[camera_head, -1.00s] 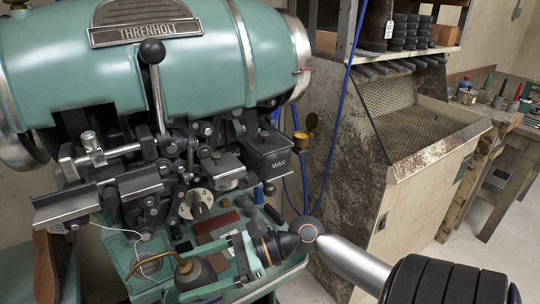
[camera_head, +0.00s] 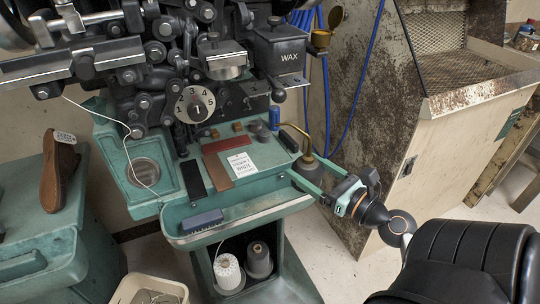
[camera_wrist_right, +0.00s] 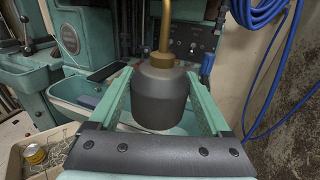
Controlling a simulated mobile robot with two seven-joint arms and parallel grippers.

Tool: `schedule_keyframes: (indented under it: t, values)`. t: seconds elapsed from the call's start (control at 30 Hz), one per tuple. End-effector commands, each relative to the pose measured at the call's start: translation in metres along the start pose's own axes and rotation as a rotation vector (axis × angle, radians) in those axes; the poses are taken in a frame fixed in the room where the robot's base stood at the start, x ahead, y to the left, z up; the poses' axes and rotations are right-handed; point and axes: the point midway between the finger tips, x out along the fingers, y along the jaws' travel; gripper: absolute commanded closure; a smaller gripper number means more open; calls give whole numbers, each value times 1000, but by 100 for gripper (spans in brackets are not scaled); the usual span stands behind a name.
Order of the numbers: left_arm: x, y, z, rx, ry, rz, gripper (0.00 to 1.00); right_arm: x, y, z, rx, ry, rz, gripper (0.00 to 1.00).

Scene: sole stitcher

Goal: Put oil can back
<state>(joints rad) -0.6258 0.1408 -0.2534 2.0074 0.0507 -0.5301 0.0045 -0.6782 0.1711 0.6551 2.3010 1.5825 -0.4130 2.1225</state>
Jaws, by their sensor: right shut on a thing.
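The oil can (camera_head: 309,163) has a dark grey body and a thin curved brass spout that points up and left. My right gripper (camera_head: 308,174) is shut on its body, one green finger on each side. The right wrist view shows the can (camera_wrist_right: 158,95) upright between the fingers. The can is at the right edge of the stitcher's green table (camera_head: 275,177); I cannot tell whether its base touches anything. My left gripper is not in view.
A white card (camera_head: 242,164) and coloured strips lie on the table. A blue bottle (camera_head: 274,118) stands near its back. The WAX box (camera_head: 283,50) hangs above. Thread spools (camera_head: 228,271) sit below. A rusty cabinet (camera_head: 440,120) stands at right; floor between is clear.

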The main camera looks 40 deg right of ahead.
Motion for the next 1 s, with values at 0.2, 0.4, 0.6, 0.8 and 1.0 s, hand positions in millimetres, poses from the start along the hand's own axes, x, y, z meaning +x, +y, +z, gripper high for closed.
schedule_keyframes:
  t: [0.2,0.4,0.6,0.8,1.0]
  values:
    - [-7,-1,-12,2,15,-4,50,37,-14,5,-1,-9,-6,67]
    - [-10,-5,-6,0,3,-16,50,83,-29,5,-3,-9,-5,67]
    - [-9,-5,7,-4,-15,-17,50,128,-44,3,-2,-8,-6,67]
    - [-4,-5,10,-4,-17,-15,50,170,-58,2,-2,-7,-6,67]
    - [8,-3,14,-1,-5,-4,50,185,-62,-22,0,-1,-5,67]
